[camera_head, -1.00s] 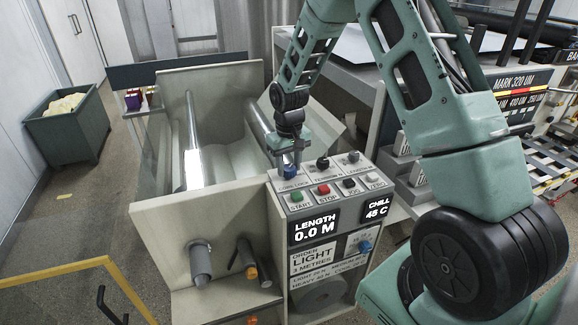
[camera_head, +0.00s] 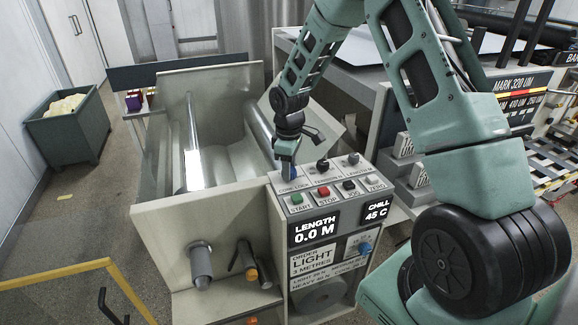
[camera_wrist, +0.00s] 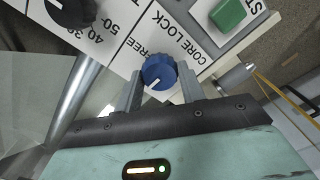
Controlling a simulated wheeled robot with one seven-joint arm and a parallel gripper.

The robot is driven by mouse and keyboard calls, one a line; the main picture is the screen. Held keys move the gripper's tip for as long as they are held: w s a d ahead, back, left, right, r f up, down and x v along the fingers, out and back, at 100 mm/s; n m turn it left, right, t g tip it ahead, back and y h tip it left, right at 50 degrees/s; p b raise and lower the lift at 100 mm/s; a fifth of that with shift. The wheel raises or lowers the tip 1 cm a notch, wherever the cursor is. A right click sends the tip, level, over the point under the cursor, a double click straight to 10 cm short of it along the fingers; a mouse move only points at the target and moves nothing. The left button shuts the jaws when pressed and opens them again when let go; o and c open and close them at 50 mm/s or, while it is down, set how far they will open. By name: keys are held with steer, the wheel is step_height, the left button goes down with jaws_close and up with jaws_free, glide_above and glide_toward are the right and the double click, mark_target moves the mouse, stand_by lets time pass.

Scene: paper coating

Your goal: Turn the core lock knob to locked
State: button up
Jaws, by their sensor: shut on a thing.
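The blue core lock knob (camera_wrist: 158,68) sits on the control panel, between the two grey fingers of my gripper (camera_head: 288,172) in the wrist view. The fingers are shut on its sides. A white pointer mark on the knob slants toward the lower left of the wrist view. The labels "CORE LOCK" and "FREE" (camera_wrist: 150,50) show beside the knob; a "locked" label cannot be made out. In the head view my gripper points down onto the back left corner of the panel (camera_head: 283,203) and mostly hides the knob.
Dark tension (camera_head: 322,164) and length (camera_head: 353,158) knobs stand right of the core lock knob. A green start button (camera_head: 297,198) and a red stop button (camera_head: 324,191) are just in front. The machine's rollers (camera_head: 232,160) lie to the left. The display reads 0.0 M.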

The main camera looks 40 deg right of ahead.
steer(key=shift+n, duration=0.3)
steer(key=o, duration=1)
steer(key=shift+r, duration=0.15)
step_height(320, 180, up, 17)
steer(key=b, duration=0.3)
steer(key=shift+r, duration=0.1)
